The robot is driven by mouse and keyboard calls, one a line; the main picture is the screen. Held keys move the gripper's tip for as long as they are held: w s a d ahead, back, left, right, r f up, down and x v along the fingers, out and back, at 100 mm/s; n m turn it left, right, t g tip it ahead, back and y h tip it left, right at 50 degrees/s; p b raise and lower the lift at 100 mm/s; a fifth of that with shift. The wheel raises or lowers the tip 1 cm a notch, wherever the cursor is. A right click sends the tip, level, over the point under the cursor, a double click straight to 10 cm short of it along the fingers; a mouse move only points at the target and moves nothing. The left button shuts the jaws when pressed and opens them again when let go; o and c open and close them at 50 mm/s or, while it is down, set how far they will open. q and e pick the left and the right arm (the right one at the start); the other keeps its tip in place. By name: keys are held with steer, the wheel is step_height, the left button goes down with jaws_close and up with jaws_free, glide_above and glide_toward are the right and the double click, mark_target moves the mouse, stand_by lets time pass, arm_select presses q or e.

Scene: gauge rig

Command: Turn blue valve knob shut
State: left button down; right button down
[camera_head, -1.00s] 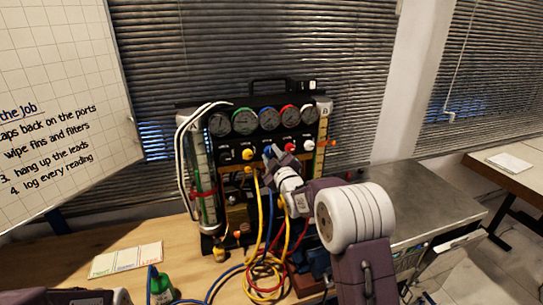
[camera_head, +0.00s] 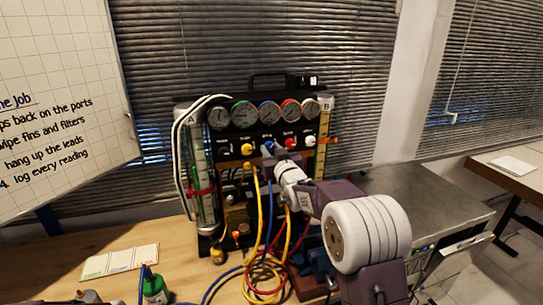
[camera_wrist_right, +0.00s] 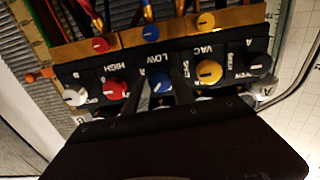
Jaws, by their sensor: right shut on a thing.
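The gauge rig (camera_head: 290,127) stands on the wooden bench with a row of round gauges over a row of coloured knobs. The blue valve knob (camera_wrist_right: 160,82) sits between the red knob and the yellow knob in the right wrist view, which looks upside down. My right gripper (camera_wrist_right: 162,95) has one finger on each side of the blue knob and is shut on it. In the head view my right gripper (camera_head: 271,154) reaches the panel and hides most of the blue knob.
Red (camera_wrist_right: 116,89), yellow (camera_wrist_right: 209,72) and white (camera_wrist_right: 75,96) knobs sit close by on the panel. Yellow, blue and red hoses (camera_head: 262,275) hang below and coil on the bench.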

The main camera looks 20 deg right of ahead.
steer(key=m+b, duration=0.1)
steer(key=m, duration=0.3)
steer(key=shift+m, duration=0.3)
steer(key=m, duration=0.4)
steer(key=shift+r+m, duration=0.15)
steer(key=shift+m, duration=0.15)
steer(key=c, duration=1.1)
jaws_free()
steer(key=shift+o, duration=0.2)
